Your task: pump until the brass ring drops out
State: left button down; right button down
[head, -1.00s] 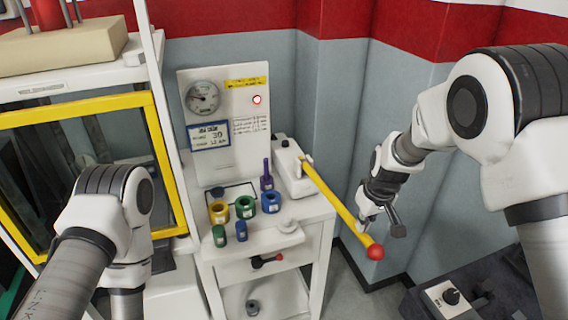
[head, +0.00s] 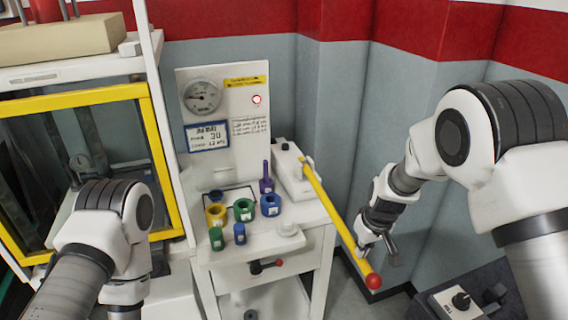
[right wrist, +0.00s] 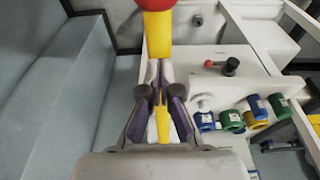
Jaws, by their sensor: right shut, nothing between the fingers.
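A long yellow pump lever (head: 330,212) with a red knob (head: 373,282) slopes down from a white pump block (head: 290,168) on the bench. My right gripper (head: 365,250) is shut and empty at the lever, close to the knob. In the right wrist view its fingertips (right wrist: 158,88) lie over the yellow bar, with the red knob above. A round gauge (head: 202,97) and a lit red lamp (head: 257,99) are on the white panel. A yellow, brass-like ring (head: 216,214) stands among coloured parts; I cannot tell if it is the ring meant. My left gripper is hidden.
Green (head: 244,209) and blue (head: 271,205) rings, a purple part and small plugs stand on the bench. A yellow-framed cabinet is at left; walls stand behind the lever.

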jog(key=shift+b+x, duration=0.4)
jog(key=shift+x, duration=0.6)
jog(key=shift+s, duration=0.25)
jog(key=shift+d+r, duration=0.1)
jog(key=w+a+r+p+v, duration=0.1)
jog(key=w+p+v, duration=0.2)
jog(key=p+v, duration=0.95)
jog(key=shift+s+f+b, duration=0.15)
jog(key=shift+f+b, duration=2.45)
jog(key=shift+f, duration=0.55)
jog(key=shift+s+f+b, duration=0.15)
jog(key=shift+f+b, duration=2.45)
jog(key=shift+f, duration=0.55)
jog(key=shift+r, duration=0.3)
jog(key=p+v, duration=0.9)
jog(key=v, duration=1)
jog(key=shift+w+r, duration=0.2)
jog(key=shift+r, duration=0.25)
